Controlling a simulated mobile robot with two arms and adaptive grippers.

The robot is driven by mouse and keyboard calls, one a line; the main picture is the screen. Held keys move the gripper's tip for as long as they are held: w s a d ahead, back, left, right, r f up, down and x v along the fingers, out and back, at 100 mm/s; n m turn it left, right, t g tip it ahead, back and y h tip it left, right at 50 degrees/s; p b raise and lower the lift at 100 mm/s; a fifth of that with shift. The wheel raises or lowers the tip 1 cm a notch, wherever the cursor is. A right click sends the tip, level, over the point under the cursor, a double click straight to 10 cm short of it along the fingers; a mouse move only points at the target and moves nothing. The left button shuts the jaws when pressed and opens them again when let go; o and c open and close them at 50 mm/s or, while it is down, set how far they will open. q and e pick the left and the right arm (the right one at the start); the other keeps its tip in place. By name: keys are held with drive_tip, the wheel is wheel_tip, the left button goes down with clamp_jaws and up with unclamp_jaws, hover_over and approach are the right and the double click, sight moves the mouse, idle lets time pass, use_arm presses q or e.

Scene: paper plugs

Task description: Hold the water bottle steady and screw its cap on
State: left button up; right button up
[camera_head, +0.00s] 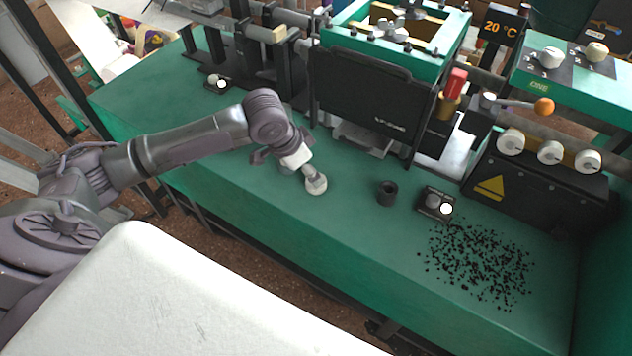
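My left gripper (284,150) reaches down over the green bench from the left. Directly below it is a small pale object (316,183), with a white section (297,158) between or beside the fingers. This may be the water bottle, but it is too small to tell, and I cannot see whether the fingers press on it. It leans slightly, its lower end at or just above the bench. A short dark open-topped cylinder (387,193) stands apart to its right. I cannot make out a bottle cap for certain. My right gripper is not in view.
The green bench (250,205) is clear in front of the pale object. A black machine panel (360,97) stands behind it. A small black box with round knobs (434,203) and scattered black bits (475,262) lie to the right. A black control box (540,185) stands beyond.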

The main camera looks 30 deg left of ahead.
sight(310, 188)
use_arm(q)
drive_tip(key=x, duration=0.4)
drive_tip(key=shift+s+f, duration=0.25)
drive_tip(key=shift+f, duration=0.2)
drive_tip(key=c, duration=0.5)
